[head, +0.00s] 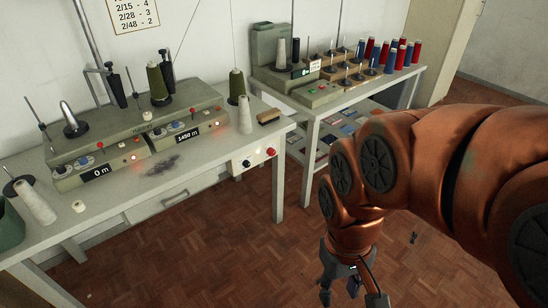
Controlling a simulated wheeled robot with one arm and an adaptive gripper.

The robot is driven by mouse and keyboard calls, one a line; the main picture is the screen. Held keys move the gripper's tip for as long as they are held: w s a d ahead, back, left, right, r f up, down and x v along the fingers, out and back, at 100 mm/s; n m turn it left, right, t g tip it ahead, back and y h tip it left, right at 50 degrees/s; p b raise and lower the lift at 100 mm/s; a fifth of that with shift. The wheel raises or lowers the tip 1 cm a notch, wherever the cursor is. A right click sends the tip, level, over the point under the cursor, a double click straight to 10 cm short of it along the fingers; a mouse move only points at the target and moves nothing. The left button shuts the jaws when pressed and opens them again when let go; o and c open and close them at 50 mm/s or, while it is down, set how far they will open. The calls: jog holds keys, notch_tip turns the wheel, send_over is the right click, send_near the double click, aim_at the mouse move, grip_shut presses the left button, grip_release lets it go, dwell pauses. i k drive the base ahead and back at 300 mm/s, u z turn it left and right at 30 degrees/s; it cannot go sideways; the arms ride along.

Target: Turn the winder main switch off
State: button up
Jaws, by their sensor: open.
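The winder (140,133) is a long grey-green machine on the left table, with two dark displays reading "0 m" and "1450 m". A pale switch box (256,161) is mounted under the right front end of this table. It carries a dark knob (246,164) and a red round button or lamp (271,152); which is the main switch and how it is set is too small to tell. My gripper (340,290) is open, pointing down over the floor at the bottom, well right of and nearer than the box. I see nothing held in it.
The left table (200,172) holds yarn cones and a dark lint patch. A second table (345,104) behind right carries another machine and red and blue spools. The wooden floor (215,250) before the switch box is clear. A small dark object (413,237) lies on the floor.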

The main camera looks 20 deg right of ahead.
aim_at(271, 152)
jog(key=z, duration=0.45)
jog(key=k, duration=0.15)
jog(key=u, duration=0.9)
jog(key=i, duration=0.95)
jog(key=z, duration=0.1)
